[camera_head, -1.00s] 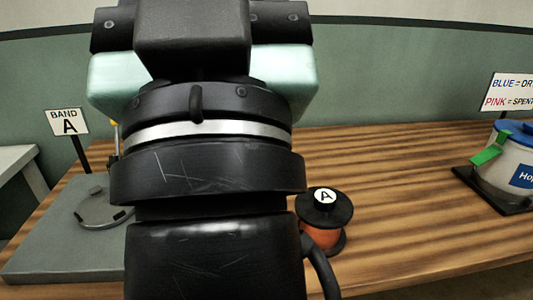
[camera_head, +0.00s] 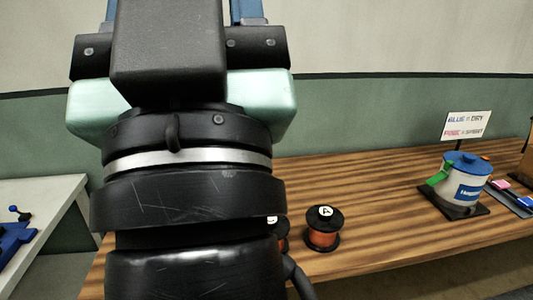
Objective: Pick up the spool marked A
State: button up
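A spool marked A (camera_head: 323,230), with black flanges, orange winding and a round white label on top, stands upright on the wooden table. It is just right of my arm. A second spool (camera_head: 283,236) with similar colours is mostly hidden behind my arm; its label is cut off and I cannot read it. My gripper (camera_head: 168,45) points up and away at the top left, well apart from both spools. Two blue parts stand apart at its top, but the fingertips are outside the picture, so I cannot tell whether it is open.
The wooden table (camera_head: 385,188) has bare room between the spools and a white pot (camera_head: 458,185) with blue lid on a dark base. A sign (camera_head: 467,126) stands behind it; small coloured pieces lie right. A grey-white table (camera_head: 45,203) with a blue object (camera_head: 14,238) is at left.

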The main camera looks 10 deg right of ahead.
aim_at(324, 221)
jog(key=i+z, duration=0.2)
jog(key=i, duration=0.45)
jog(key=i+z, duration=0.25)
jog(key=i, duration=0.4)
jog(key=i+j+z, duration=0.2)
jog(key=i, duration=0.45)
jog(key=l, duration=0.1)
